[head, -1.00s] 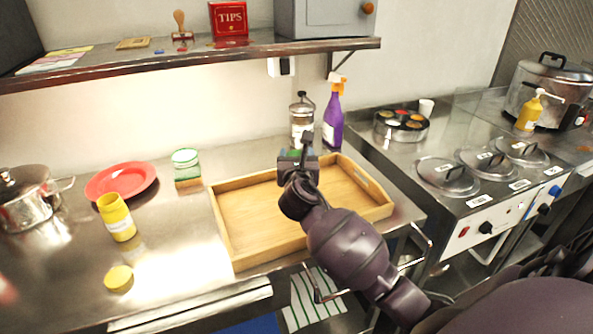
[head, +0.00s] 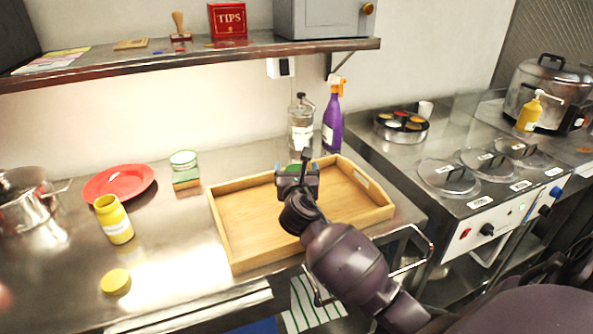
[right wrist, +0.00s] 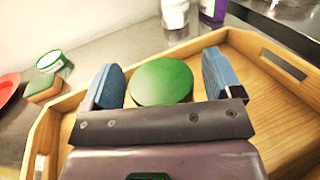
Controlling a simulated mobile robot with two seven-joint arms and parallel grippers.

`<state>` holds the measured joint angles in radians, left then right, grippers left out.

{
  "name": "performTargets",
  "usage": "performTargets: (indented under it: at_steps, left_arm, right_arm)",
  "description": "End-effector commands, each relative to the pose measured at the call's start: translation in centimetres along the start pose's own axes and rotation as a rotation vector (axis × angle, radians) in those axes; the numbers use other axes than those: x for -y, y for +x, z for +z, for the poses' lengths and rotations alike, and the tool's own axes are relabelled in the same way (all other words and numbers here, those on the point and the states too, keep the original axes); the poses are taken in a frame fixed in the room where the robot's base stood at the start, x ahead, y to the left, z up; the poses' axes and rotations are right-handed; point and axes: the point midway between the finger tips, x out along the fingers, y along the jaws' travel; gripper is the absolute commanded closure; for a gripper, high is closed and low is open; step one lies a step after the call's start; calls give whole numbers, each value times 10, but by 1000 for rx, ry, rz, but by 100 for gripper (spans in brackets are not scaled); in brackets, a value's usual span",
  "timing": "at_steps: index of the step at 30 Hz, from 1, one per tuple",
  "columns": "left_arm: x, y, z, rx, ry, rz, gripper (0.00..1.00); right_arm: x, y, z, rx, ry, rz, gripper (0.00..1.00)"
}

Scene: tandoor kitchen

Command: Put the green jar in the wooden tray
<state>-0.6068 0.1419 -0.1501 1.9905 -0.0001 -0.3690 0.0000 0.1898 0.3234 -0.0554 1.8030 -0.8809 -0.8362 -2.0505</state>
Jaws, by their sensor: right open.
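The green jar shows its round green top (right wrist: 162,82) in the right wrist view, between the two blue fingers of my right gripper (right wrist: 163,76). The fingers are open, with a gap on each side of the top. The tray also shows in the right wrist view (right wrist: 270,85). The jar is within the tray's outline; its base is hidden, so I cannot tell whether it touches the tray floor. My left gripper is not in view.
A glass dispenser (head: 301,125) and a purple spray bottle (head: 332,122) stand behind the tray. A green-rimmed container (head: 184,160), a red plate (head: 120,182) and a yellow jar (head: 113,220) are left of it. The shelf (head: 190,62) overhangs the back.

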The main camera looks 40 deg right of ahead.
Motion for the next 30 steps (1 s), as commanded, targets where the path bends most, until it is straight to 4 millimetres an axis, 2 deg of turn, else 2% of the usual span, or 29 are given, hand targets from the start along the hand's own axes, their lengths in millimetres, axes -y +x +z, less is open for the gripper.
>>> performTargets:
  at_steps: [8, 11, 21, 27, 30]
  left_arm:
    - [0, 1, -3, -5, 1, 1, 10]
    - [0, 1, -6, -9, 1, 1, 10]
    - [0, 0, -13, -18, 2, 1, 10]
    - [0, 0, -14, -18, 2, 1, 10]
    - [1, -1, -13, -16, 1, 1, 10]
  right_arm:
    - [0, -6, 2, 0, 0, 1, 15]
    - [0, -20, 3, -1, 1, 0, 15]
    - [0, -85, 2, -1, 2, 1, 15]
    - [0, -111, 2, -1, 1, 1, 15]
    - [0, -117, 3, 0, 0, 0, 15]
